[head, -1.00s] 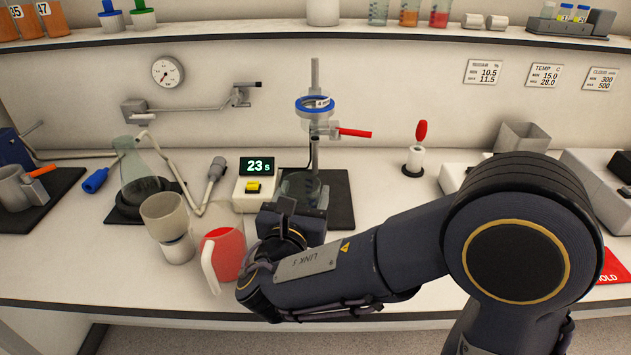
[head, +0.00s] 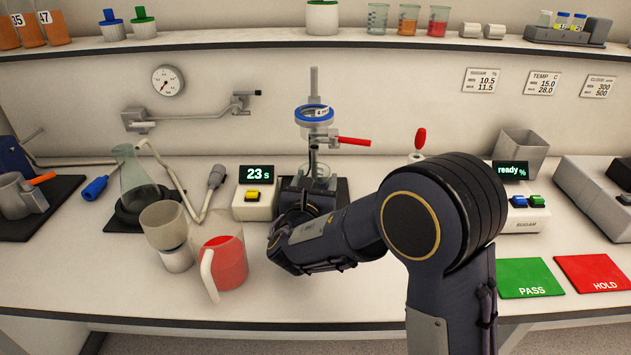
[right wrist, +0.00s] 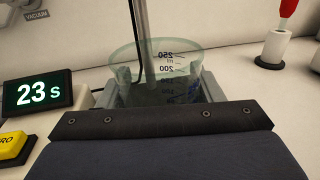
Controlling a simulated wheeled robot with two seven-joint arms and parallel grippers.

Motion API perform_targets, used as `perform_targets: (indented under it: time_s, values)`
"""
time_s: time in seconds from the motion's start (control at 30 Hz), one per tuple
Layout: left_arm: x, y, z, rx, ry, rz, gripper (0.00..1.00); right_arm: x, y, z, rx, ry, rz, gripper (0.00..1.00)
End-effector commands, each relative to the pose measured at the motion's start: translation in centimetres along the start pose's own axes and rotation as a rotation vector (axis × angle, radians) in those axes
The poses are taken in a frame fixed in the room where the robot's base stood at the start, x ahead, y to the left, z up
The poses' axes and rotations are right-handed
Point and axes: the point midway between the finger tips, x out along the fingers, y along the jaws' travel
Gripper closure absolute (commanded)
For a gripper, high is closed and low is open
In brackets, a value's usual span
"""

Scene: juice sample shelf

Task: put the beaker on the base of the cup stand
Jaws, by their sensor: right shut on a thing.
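The clear beaker (head: 319,172) is upright at the cup stand, below its blue ring (head: 314,115) and in front of its post. The stand's dark base (head: 343,192) shows at the right of my gripper. My right gripper (head: 308,186) is shut on the beaker. In the right wrist view the beaker (right wrist: 160,62) sits between the grey fingers, with the stand's post close behind it. The gripper body hides the beaker's bottom, so I cannot tell whether it touches the base. My left gripper is not in view.
A timer reading 23 s (head: 256,175) stands just left of the stand. A jug of red liquid (head: 228,262) and a cup on a white holder (head: 165,225) are further left. A red lever (head: 352,141) sticks out right of the ring.

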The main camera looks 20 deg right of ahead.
Motion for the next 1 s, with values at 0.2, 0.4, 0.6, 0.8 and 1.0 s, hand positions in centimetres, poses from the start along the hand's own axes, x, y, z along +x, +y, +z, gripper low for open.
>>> perform_targets:
  time_s: [0.2, 0.4, 0.6, 0.8, 1.0]
  values:
    - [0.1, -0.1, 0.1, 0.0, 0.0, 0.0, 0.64, 0.0, 0.0, -0.1, 0.002, -0.001, 0.0, 0.68]
    - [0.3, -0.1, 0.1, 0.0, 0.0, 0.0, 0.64, 0.0, 0.0, -0.2, 0.001, -0.001, 0.0, 0.26]
    - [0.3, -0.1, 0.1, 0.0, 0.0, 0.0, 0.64, 0.0, 0.0, -0.2, 0.002, -0.001, 0.0, 0.18]
    - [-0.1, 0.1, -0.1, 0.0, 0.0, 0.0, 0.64, 0.0, 0.0, 0.3, 0.002, -0.001, 0.0, 0.18]
    - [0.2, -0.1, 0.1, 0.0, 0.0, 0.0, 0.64, -2.9, 0.1, 0.1, 0.001, 0.001, 0.004, 0.18]
